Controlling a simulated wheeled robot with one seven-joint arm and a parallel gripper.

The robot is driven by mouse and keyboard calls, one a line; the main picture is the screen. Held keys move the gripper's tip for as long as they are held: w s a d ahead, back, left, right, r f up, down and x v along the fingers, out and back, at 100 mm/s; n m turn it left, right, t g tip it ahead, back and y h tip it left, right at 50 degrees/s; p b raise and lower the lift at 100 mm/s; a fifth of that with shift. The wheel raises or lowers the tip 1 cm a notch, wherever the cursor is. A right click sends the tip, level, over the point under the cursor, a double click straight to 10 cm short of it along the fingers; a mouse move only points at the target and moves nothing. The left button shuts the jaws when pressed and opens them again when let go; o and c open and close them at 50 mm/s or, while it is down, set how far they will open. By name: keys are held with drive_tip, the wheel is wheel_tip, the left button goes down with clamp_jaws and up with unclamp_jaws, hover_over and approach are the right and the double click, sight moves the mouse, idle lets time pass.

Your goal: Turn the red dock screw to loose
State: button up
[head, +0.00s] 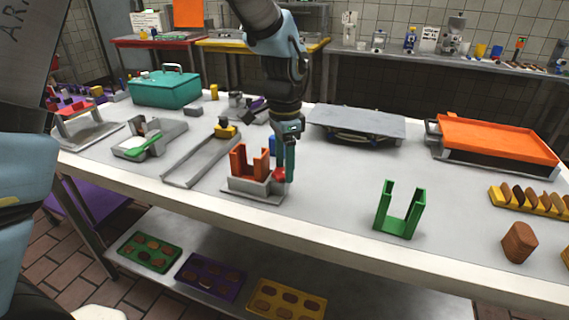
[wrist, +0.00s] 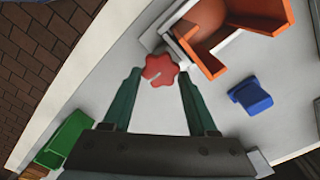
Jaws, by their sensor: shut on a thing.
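The red dock screw (wrist: 161,69) is a lobed knob with a pale notch on its left side. It sits on the side of the grey dock (head: 256,188), which holds an orange-red U-shaped holder (head: 239,161). In the head view the screw (head: 279,174) shows partly behind my fingers. My gripper (wrist: 160,76) has its two green fingers on either side of the screw and is shut on it. In the head view my gripper (head: 287,178) points down at the dock's right side. The screw's exact turn is hard to read.
A green U-shaped holder (head: 386,225) stands to the right on the white table (head: 330,215). A blue piece (wrist: 250,96) lies close behind the dock. A grey channel (head: 200,165) lies to the left. The table between dock and green holder is clear.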

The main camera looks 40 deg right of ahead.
drive_tip(key=n, duration=0.4)
drive_tip(key=shift+w+n, duration=0.1)
drive_tip(key=shift+n, duration=0.2)
drive_tip(key=shift+w+n, duration=0.15)
drive_tip(key=shift+n, duration=2.35)
drive_tip(key=o, duration=1.3)
drive_tip(key=shift+o, duration=0.4)
drive_tip(key=shift+a, duration=0.1)
drive_tip(key=shift+f, duration=0.1)
